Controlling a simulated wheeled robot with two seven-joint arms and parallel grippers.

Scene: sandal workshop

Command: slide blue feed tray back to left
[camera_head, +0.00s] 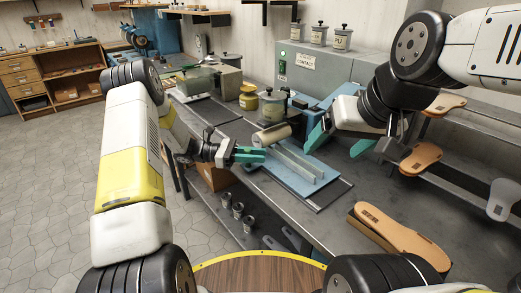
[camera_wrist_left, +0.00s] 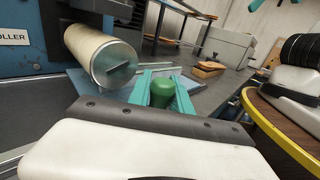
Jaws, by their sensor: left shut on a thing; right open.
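The light blue feed tray (camera_head: 318,184) lies flat on a dark rail plate (camera_head: 338,192) on the bench, with a raised pale bar (camera_head: 300,160) along it. My left gripper (camera_head: 262,155) is at the tray's left side. In the left wrist view its teal fingers (camera_wrist_left: 163,88) are shut around a green knob (camera_wrist_left: 162,93). The knob's join to the tray is hidden. Part of the tray (camera_wrist_left: 88,84) shows beside the fingers there. My right gripper (camera_head: 340,141) is open and empty above the tray's right side.
A pale roller (camera_head: 272,135) of the blue machine stands just behind the tray; it is close to my left gripper in the left wrist view (camera_wrist_left: 100,52). A tan sandal sole piece (camera_head: 395,235) lies at the bench's front right. Glue pots (camera_head: 273,106) stand farther back.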

